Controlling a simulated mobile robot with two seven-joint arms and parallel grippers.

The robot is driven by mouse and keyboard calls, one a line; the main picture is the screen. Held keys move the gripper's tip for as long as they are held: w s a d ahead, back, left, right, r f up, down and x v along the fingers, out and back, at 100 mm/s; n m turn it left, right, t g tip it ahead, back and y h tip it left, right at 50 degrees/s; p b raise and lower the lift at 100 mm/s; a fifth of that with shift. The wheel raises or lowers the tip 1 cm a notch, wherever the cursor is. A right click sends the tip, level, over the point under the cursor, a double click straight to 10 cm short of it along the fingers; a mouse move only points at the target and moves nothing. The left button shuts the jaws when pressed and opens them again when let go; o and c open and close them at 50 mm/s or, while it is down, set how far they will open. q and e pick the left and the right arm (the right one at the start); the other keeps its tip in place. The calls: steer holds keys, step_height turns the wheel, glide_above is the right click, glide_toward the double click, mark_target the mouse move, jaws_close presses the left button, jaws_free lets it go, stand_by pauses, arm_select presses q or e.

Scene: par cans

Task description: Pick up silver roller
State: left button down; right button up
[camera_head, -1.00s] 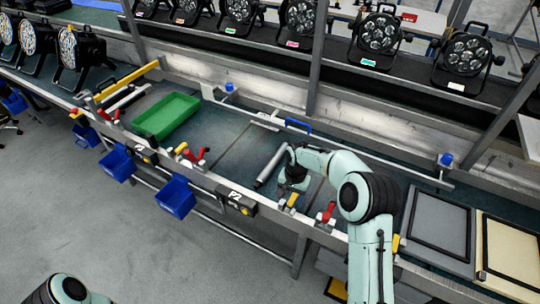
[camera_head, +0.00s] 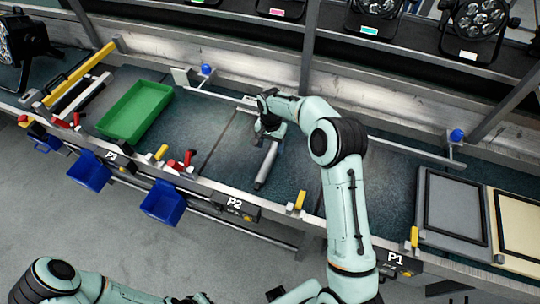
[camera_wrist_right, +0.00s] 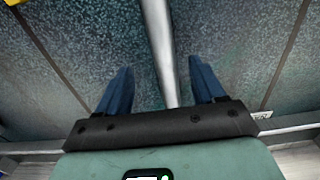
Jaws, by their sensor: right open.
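The silver roller (camera_head: 266,167) lies on the dark bench top, pointing from the front edge toward the back. My right gripper (camera_head: 268,132) is over its far end and hides that part in the head view. In the right wrist view the roller (camera_wrist_right: 160,45) runs down between the two blue fingers of the open gripper (camera_wrist_right: 160,80), with a gap on each side. The fingers do not touch it. My left arm shows at the bottom left of the head view, but its gripper cannot be made out.
A green tray (camera_head: 136,112) stands at the left on the bench. A metal rail (camera_head: 380,145) with blue knobs runs along the back. Red and yellow clamps (camera_head: 182,163) line the front edge. Grey and cream panels (camera_head: 452,205) lie at the right. Par cans (camera_head: 378,15) stand on the shelf above.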

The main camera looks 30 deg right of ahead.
mark_target(271, 154)
steer(key=f, duration=0.5)
steer(key=w+f+p, duration=0.1)
steer(key=f, duration=0.2)
steer(key=shift+w+d, duration=0.1)
steer(key=shift+d, duration=0.2)
steer(key=shift+r, duration=0.1)
jaws_close()
